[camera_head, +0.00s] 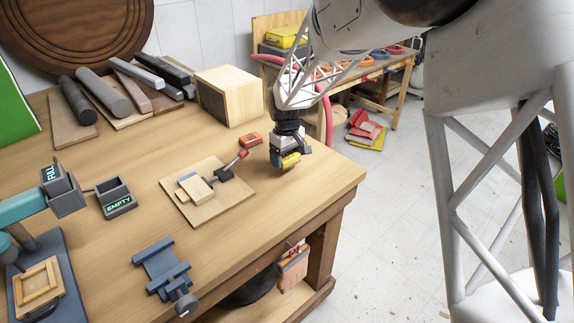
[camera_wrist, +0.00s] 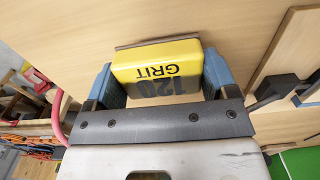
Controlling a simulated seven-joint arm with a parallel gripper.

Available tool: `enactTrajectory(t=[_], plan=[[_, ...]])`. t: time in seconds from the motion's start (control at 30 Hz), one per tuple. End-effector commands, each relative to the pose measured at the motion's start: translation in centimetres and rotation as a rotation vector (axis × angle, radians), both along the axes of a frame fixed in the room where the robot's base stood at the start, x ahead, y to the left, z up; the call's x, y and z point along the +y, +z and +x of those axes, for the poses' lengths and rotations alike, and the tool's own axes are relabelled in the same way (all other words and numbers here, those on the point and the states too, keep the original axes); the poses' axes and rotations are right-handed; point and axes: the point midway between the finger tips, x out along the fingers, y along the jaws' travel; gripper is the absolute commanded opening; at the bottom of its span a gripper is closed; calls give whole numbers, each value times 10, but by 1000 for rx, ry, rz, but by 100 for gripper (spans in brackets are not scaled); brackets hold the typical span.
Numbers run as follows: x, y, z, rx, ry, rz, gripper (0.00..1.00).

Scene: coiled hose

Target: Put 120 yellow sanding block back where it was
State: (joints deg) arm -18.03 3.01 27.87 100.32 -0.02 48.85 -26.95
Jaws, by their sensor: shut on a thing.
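The yellow sanding block (camera_wrist: 157,62), marked "120 GRIT" in black, is between the two blue-grey fingers of my gripper (camera_wrist: 158,82) in the wrist view. My gripper is shut on it. In the head view the yellow block (camera_head: 291,160) shows at the tip of my gripper (camera_head: 288,157), over the right part of the workbench (camera_head: 330,180). A thin brown edge shows along the block's far side in the wrist view. Whether the block touches the bench top or hangs just above it, I cannot tell.
A red block (camera_head: 250,139) lies just left of my gripper. A wooden board with a toggle clamp (camera_head: 205,190) lies further left. A wooden box (camera_head: 231,94) stands behind. A grey "EMPTY" bin (camera_head: 116,198) and a blue vise (camera_head: 163,268) are left. The bench's right corner is clear.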

Motion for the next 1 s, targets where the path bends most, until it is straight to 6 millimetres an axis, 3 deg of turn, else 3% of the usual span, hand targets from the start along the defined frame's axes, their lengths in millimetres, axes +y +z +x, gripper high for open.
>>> enactTrajectory(t=[0.27, 0.63, 1.0], plan=[[0, -1, 0, 0, 0, 0, 57], [0, -32, 0, 0, 0, 0, 57], [0, -35, 0, 0, 0, 0, 57]])
